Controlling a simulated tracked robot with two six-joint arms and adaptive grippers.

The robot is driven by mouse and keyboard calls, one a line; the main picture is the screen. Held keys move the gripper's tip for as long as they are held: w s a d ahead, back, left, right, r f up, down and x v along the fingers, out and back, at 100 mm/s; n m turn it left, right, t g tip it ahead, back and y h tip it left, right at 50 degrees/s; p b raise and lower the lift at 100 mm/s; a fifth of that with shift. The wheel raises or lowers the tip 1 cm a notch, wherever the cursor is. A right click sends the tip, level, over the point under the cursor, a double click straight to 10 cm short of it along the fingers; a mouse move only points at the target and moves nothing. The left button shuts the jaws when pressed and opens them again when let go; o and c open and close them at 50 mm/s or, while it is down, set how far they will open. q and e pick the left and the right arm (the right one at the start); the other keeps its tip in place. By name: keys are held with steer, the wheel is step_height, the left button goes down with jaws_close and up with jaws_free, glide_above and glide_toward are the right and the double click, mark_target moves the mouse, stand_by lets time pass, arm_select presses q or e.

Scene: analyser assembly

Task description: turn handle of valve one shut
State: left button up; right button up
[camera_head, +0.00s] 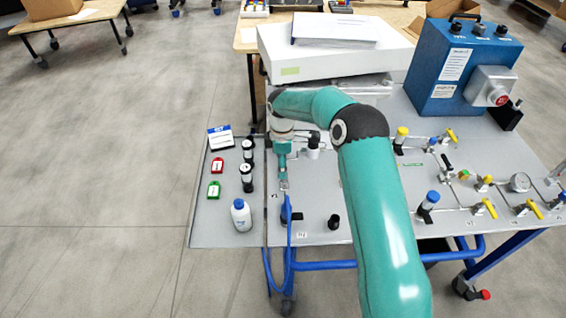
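Several valves with yellow handles sit on the grey panel at the right, among thin pipes. One yellow handle (451,136) is towards the back, and two more, a left one (489,208) and a right one (534,209), are near the front edge. The valve labels are too small to read, so I cannot tell which is valve one. My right arm comes in from the bottom right and bends left over the panel. Its gripper (284,185) points down near the panel's left part, well away from the yellow handles. Its fingers are too small to judge. My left gripper is not in view.
A blue instrument box (460,65) stands at the back right. A white box (330,60) is at the back. A white bottle with a blue cap (241,215), red tag (217,165) and green tag (214,190) are on the left. A pressure gauge (519,182) is among the pipes.

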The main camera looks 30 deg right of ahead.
steer(key=shift+f, duration=0.1)
steer(key=m+b, duration=0.2)
steer(key=m, duration=0.1)
steer(key=shift+s+d, duration=0.2)
steer(key=shift+d, duration=0.1)
steer(key=m+b, duration=0.1)
steer(key=m, duration=0.3)
steer(key=s+m+b, duration=0.1)
steer(key=shift+d+m+b, duration=0.35)
steer(key=shift+d+m, duration=0.05)
steer(key=m+b, duration=0.1)
steer(key=m, duration=0.1)
steer(key=s+m, duration=0.1)
steer(key=m, duration=0.1)
steer(key=shift+d+m+b, duration=0.15)
steer(key=shift+m+b, duration=0.15)
steer(key=shift+b, duration=0.05)
steer(key=shift+s+m+b, duration=0.25)
steer(key=shift+m+b, duration=0.1)
steer(key=shift+m, duration=0.75)
steer(key=shift+s+m+b, duration=0.25)
steer(key=shift+m+b, duration=0.1)
steer(key=shift+m, duration=0.75)
steer(key=o, duration=1.1)
steer(key=shift+o, duration=0.2)
